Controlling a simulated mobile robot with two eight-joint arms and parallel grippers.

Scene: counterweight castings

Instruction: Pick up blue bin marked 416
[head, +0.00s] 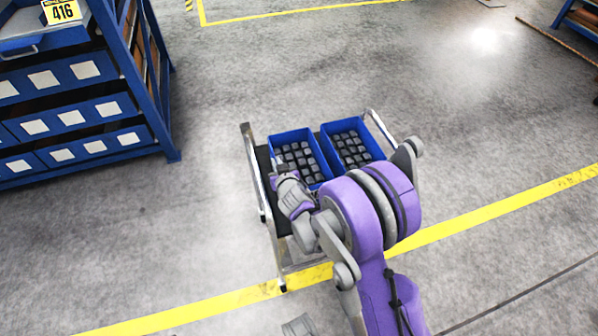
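A yellow label reading 416 (62,12) shows at the top left, on or above the blue storage rack (130,75). A blue bin or tray (28,40) sits on the rack's top level beside the label, cut off by the picture edge; I cannot tell whether the label is fixed to it. My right gripper (281,164) is over the near left part of a cart, at the left side of a blue bin (290,137) full of dark castings. Its fingers are small and partly hidden, so I cannot tell whether they are open or touching the bin.
A second blue bin (344,128) of dark castings stands beside the first on the cart (262,160), which has metal rails. The rack holds rows of blue bins with white labels. Yellow lines (490,210) mark the concrete floor. Floor between rack and cart is clear.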

